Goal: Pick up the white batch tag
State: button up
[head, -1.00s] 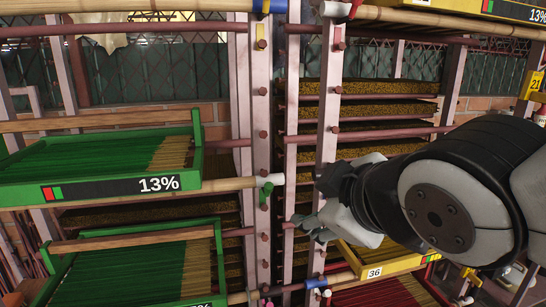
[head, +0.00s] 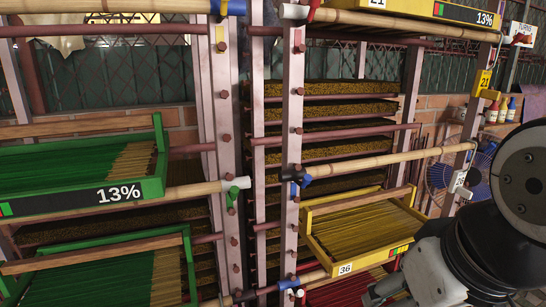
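A small white tag (head: 458,181) hangs on the right rack post, beside a blue fan; its print is too small to read. A white label reading 36 (head: 345,268) sits on the front of the yellow tray of incense sticks (head: 318,245). I cannot tell for certain which is the batch tag. My gripper (head: 384,291) is at the bottom right, below the hanging tag and right of the yellow tray's label. Its fingertips are partly cut off by the frame edge, so its opening is unclear. Nothing is visibly held.
Green trays (head: 155,188) marked 13% fill the left rack. A bamboo rail (head: 400,157) crosses above the yellow tray. The blue fan (head: 455,178) and bottles (head: 500,110) stand behind at right.

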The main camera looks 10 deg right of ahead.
aim_at(458, 179)
jog(key=z, duration=0.9)
